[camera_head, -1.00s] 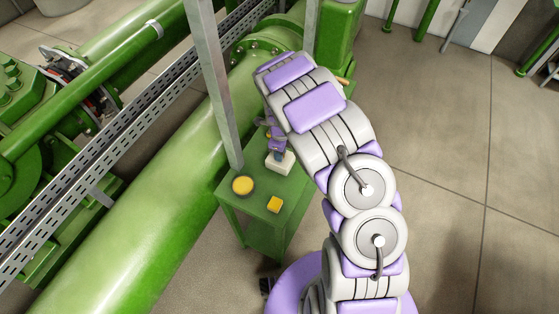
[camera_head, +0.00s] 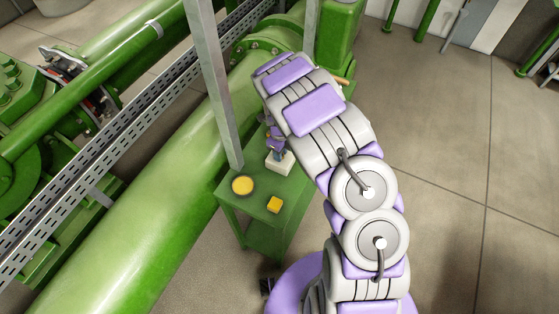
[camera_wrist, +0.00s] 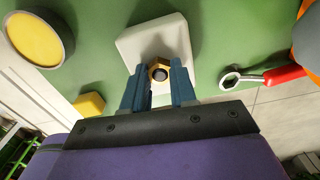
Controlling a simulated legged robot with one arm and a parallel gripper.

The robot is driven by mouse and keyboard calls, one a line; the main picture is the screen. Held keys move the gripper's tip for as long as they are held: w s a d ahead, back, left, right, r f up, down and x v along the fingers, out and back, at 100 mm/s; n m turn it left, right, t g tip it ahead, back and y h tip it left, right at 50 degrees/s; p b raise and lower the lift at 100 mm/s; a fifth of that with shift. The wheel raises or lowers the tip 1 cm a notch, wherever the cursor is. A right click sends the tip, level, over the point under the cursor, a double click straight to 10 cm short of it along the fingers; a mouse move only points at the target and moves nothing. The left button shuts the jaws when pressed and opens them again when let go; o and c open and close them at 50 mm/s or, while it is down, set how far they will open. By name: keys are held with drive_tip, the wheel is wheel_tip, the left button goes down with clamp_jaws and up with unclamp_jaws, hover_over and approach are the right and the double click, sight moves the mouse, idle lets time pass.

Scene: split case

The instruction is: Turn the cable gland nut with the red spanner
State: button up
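The brass cable gland nut (camera_wrist: 159,70) sits on a white block (camera_wrist: 135,43) in the wrist view. The block also shows in the head view (camera_head: 280,166), on a green table (camera_head: 251,205). My gripper (camera_wrist: 158,80) has its two blue fingers apart, one on each side of the nut's near edge. A gap shows between them, with nothing held; I cannot tell whether a finger touches the nut. The red spanner (camera_wrist: 285,75) lies on the table to the right of the block, its metal ring end towards the block. My arm hides it in the head view.
A round yellow-topped item (camera_head: 243,186) and a small yellow block (camera_head: 274,204) stand on the table's near side. An orange object (camera_wrist: 308,40) is cut off at the right edge of the wrist view. A grey post (camera_head: 216,90) and a large green pipe (camera_head: 140,210) flank the table.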

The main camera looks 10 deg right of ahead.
drive_tip(key=shift+o, duration=1.2)
drive_tip(key=shift+r+p, duration=1.05)
drive_tip(key=shift+r, duration=2.5)
